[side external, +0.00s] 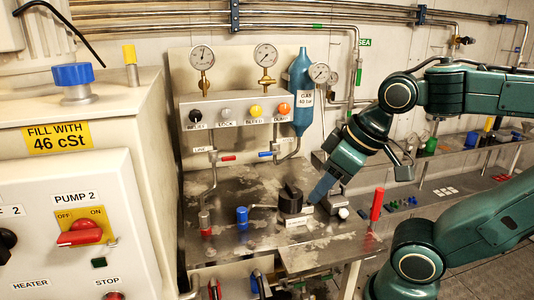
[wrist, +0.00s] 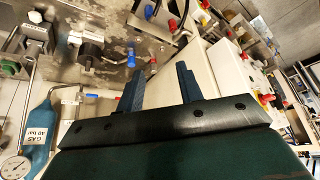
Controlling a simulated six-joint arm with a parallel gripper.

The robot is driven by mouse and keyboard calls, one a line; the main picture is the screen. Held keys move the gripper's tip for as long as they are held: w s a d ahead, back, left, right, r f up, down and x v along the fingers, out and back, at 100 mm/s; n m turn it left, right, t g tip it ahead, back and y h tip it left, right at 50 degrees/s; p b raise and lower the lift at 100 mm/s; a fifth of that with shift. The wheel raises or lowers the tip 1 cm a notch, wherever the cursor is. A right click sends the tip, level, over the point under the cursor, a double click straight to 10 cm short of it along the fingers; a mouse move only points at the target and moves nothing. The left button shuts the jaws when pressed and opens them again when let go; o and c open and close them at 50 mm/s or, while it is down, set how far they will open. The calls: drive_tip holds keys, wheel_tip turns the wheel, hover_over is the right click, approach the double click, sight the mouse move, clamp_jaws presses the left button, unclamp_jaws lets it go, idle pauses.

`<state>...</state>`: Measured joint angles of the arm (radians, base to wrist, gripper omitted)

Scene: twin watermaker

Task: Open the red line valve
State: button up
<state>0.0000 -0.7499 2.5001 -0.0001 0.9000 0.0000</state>
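A small valve with a red lever (side external: 228,158) sits on the pipe below the panel, beside a small label that seems to read LINE (side external: 202,150). Its lever lies about level, pointing right, across the vertical pipe. A matching blue lever (side external: 265,154) is just to its right and also shows in the wrist view (wrist: 92,96). A small red end shows behind my left finger in the wrist view; I cannot tell if it is the red lever. My gripper (side external: 318,195) is low over the bench beside a black cylinder, right of and below the red lever. In the wrist view its two fingers (wrist: 159,85) are apart and empty.
The black cylinder (side external: 291,197) stands on the steel bench (side external: 255,185). A blue-capped post (side external: 242,217) and an upright red handle (side external: 377,205) also stand there. A blue gas bottle (side external: 302,90) hangs right of the gauge panel. The PUMP 2 cabinet (side external: 150,130) fills the left.

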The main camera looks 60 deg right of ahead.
drive_tip(key=c, duration=0.6)
drive_tip(key=shift+w+d, duration=0.1)
drive_tip(key=shift+w, duration=0.15)
clamp_jaws()
drive_tip(key=w+d+f+n+t+h, duration=0.1)
drive_tip(key=w+d+f+n+h, duration=0.1)
drive_tip(key=w+d+n, duration=0.45)
drive_tip(key=w+d+f+n+h, duration=0.1)
drive_tip(key=w+d+f+h, duration=0.15)
drive_tip(key=w, duration=0.75)
drive_tip(key=w+d+f+n+t+h, duration=0.1)
drive_tip(key=w+d+n+h, duration=0.1)
drive_tip(key=w+d+n, duration=0.45)
drive_tip(key=w+d+f+n+t+h, duration=0.2)
drive_tip(key=w+d+f+n, duration=0.4)
drive_tip(key=w+f+n, duration=0.6)
wheel_tip(320, 180, down, 3)
drive_tip(key=shift+f+n+h, duration=0.1)
drive_tip(key=shift+n+h, duration=0.4)
drive_tip(key=shift+h, duration=0.25)
